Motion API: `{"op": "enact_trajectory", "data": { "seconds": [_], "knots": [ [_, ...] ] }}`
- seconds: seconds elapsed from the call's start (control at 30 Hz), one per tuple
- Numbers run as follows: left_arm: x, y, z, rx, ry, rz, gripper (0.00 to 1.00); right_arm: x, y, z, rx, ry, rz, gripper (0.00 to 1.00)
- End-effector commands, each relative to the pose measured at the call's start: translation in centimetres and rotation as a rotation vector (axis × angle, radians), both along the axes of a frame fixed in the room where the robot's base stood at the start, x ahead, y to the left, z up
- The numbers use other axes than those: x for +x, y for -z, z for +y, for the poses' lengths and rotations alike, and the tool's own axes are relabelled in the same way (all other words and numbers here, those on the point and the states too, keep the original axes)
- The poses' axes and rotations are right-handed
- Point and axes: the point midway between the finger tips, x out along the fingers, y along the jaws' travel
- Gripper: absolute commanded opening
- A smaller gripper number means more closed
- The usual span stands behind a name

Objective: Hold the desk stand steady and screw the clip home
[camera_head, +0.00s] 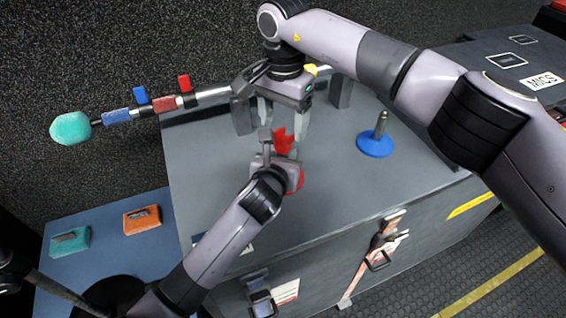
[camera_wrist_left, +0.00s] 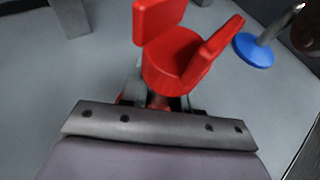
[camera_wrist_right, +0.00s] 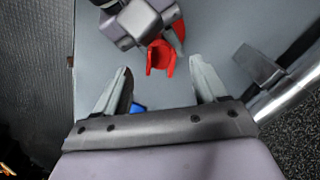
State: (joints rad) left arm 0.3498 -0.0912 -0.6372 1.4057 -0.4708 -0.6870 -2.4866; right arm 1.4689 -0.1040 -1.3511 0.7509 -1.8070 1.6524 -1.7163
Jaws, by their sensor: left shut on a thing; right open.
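A red clip (camera_head: 283,140) with two upright prongs sits on top of the red desk stand, whose round base (camera_head: 295,181) shows on the grey case top behind my left gripper. The clip is large in the left wrist view (camera_wrist_left: 172,62). My left gripper (camera_head: 268,150) is shut just below the clip; its fingers and the stand's post are mostly hidden. My right gripper (camera_head: 284,122) points down above the clip, open and empty. In the right wrist view the clip (camera_wrist_right: 160,58) lies beyond and between the open fingertips, apart from them.
A blue desk stand (camera_head: 375,143) with a bare metal post stands to the right. A boom pole (camera_head: 212,94) with a teal microphone (camera_head: 70,128), a blue clip and a red clip lies behind on grey supports. Small teal and orange boxes (camera_head: 142,219) lie lower left.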

Motion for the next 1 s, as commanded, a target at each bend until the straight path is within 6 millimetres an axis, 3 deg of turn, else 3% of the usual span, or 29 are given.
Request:
{"op": "enact_trajectory", "data": {
  "seconds": [0.37, 0.8, 1.0],
  "knots": [
    [-0.1, 0.1, -0.1, -0.001, 0.001, 0.002, 0.00, 0.0, -0.4, 0.0, 0.000, -0.018, -0.001, 0.70],
    [-0.1, 0.1, -0.1, -0.001, 0.001, 0.003, 0.00, 0.0, -3.1, 0.1, -0.001, -0.472, -0.004, 0.70],
    [-0.1, 0.1, -0.1, -0.001, 0.001, 0.003, 0.00, -0.1, -3.7, 0.1, -0.001, -0.583, -0.005, 0.70]
  ]
}}
